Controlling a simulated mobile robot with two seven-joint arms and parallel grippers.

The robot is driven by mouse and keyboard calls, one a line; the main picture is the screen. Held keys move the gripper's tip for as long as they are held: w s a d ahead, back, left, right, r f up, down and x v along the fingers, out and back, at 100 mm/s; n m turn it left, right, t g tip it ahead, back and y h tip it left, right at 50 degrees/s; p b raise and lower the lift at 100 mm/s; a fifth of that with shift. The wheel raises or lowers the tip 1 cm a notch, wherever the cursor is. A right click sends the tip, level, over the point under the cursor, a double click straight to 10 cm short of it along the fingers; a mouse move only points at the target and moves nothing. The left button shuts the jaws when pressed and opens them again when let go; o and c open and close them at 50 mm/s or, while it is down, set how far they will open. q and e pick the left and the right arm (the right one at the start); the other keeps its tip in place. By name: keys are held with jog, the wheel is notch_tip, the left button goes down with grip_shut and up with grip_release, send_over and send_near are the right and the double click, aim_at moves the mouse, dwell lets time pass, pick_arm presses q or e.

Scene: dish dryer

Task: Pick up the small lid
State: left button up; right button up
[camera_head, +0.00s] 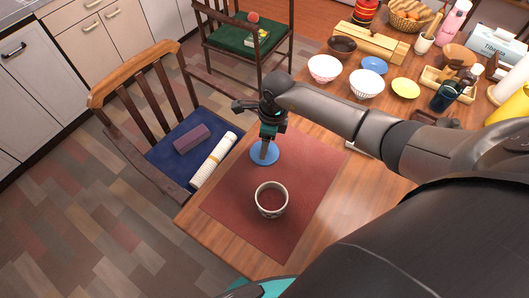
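A small round blue lid (275,154) is at the far left part of the red placemat (312,166). My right gripper (264,156) comes in from the right and points down over the lid's middle. Its fingertips overlap the lid in the picture and hide its centre. The fingers look close together, but I cannot tell whether they grip anything there. A patterned cup (271,208) with a dark reddish inside stands upright on the placemat, nearer than the lid and apart from it. My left gripper is not in view.
Bowls (324,68), a yellow dish (405,88), a dark blue cup (444,96) and other kitchenware crowd the table's far right. A wooden chair (150,100) stands beyond the left table edge, with a rolled cloth (214,160) on its seat. The placemat's right part is clear.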

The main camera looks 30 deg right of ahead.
jog(key=shift+f, duration=0.4)
jog(key=shift+c, duration=0.2)
grip_shut()
